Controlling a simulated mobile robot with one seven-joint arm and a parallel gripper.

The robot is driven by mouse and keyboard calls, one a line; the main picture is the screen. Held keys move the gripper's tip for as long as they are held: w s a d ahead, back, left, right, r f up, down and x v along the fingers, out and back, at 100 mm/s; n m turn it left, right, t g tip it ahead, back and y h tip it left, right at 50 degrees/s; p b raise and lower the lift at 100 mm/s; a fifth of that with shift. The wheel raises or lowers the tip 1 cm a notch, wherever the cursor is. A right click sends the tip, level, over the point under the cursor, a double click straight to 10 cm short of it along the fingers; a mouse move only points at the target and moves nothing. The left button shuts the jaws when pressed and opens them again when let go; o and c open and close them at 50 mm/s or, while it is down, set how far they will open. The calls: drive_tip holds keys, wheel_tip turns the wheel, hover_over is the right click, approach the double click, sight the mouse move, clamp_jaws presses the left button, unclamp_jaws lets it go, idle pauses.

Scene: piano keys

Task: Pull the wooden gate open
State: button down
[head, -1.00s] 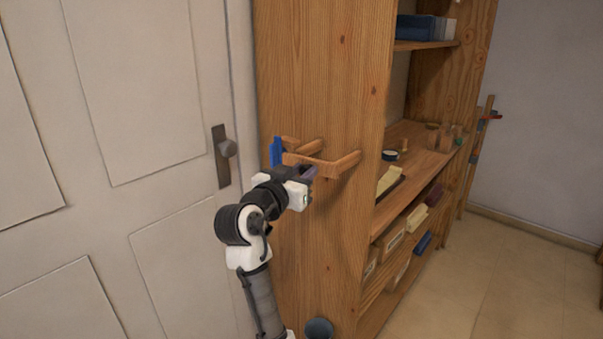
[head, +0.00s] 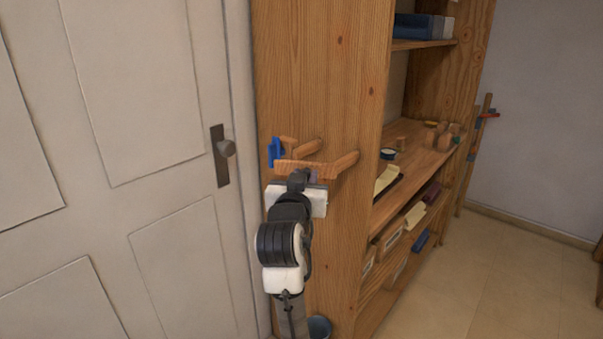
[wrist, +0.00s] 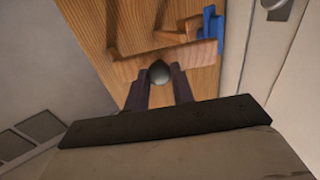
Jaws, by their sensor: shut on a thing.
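The wooden gate (head: 287,167) is a short light-wood bar at the side panel of a wooden shelf unit, with wooden arms (head: 345,163) reaching back to the panel. It also shows in the wrist view (wrist: 192,62). A blue piece (head: 275,152) stands at its left end; in the wrist view this blue piece (wrist: 211,28) is just beyond the bar's end. My gripper (head: 300,177) is at the front of the bar. In the wrist view my gripper (wrist: 160,84) has its dark fingers shut on a round grey knob (wrist: 159,71) in front of the bar.
A white panelled door (head: 160,90) with a dark handle (head: 221,155) is close on the left. The shelf unit (head: 330,60) holds boxes and small blocks on the right. A dark round container (head: 320,328) is low beside my arm. Tiled floor (head: 500,290) is clear at right.

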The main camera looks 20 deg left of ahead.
drive_tip(key=s+d+n+g+y+b, duration=0.1)
drive_tip(key=d+n+g+y, duration=0.5)
drive_tip(key=n+g+y, duration=0.4)
drive_tip(key=shift+d+n+y+b, duration=0.4)
drive_tip(key=shift+y, duration=1.1)
drive_tip(key=c, duration=1.2)
unclamp_jaws()
